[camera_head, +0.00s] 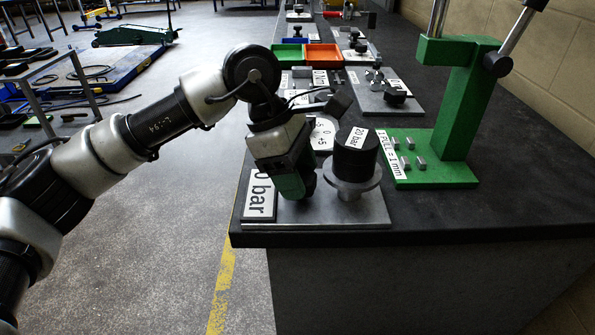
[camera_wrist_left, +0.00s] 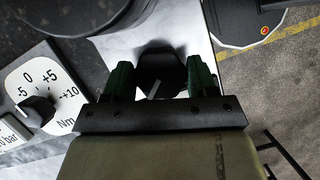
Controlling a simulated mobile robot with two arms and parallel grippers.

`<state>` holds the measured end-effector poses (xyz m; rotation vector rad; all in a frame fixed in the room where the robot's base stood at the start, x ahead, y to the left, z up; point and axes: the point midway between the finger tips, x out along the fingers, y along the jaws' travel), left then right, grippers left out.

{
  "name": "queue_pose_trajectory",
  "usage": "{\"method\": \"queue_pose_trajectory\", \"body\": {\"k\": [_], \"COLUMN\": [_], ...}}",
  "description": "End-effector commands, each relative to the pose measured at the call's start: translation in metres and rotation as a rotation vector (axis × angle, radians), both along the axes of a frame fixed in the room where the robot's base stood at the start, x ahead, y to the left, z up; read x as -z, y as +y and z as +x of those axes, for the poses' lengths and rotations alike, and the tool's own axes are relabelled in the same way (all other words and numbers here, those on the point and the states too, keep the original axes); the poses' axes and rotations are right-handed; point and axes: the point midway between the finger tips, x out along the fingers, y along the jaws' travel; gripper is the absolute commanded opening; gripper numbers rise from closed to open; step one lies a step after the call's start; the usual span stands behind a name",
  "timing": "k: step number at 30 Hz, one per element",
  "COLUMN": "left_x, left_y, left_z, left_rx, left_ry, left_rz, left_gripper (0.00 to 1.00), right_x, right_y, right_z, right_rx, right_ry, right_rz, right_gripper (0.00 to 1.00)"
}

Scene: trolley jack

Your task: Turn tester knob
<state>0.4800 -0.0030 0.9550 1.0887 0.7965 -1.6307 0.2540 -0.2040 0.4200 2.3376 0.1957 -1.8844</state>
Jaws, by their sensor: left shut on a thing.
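The tester stands on a grey metal base plate (camera_head: 345,215) at the near end of the bench. My left gripper (camera_head: 292,190) reaches down over its left front part. In the left wrist view my left gripper (camera_wrist_left: 160,82) has its green fingers on either side of a black knob (camera_wrist_left: 158,70) with a pale pointer line, and is shut on it. The knob is mostly hidden behind the gripper in the head view. A white Nm dial (camera_wrist_left: 45,82) with its own black pointer knob (camera_wrist_left: 38,110) is to the left in the wrist view. My right gripper is not in view.
A black 20 bar weight (camera_head: 355,153) stands on a round metal disc close right of the gripper. A green stand (camera_head: 465,110) is farther right. A 20 bar label plate (camera_head: 260,192) lies at the left edge. Green (camera_head: 287,54) and orange (camera_head: 323,55) trays are farther back.

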Motion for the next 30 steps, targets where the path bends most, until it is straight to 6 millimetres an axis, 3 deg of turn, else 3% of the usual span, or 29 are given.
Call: {"method": "queue_pose_trajectory", "body": {"k": [13,30], "left_x": [-0.0007,-0.0008], "left_y": [-0.0001,-0.0002], "left_z": [0.0012,0.0012], "left_rx": [0.275,0.338], "left_ry": [-0.001,-0.002], "left_rz": [-0.001,-0.001], "left_gripper": [0.34,0.34], "right_x": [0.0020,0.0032], "right_y": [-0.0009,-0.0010], "right_z": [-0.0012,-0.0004], "right_rx": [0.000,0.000], "right_ry": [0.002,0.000], "right_rz": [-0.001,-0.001], "right_gripper": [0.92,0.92]}}
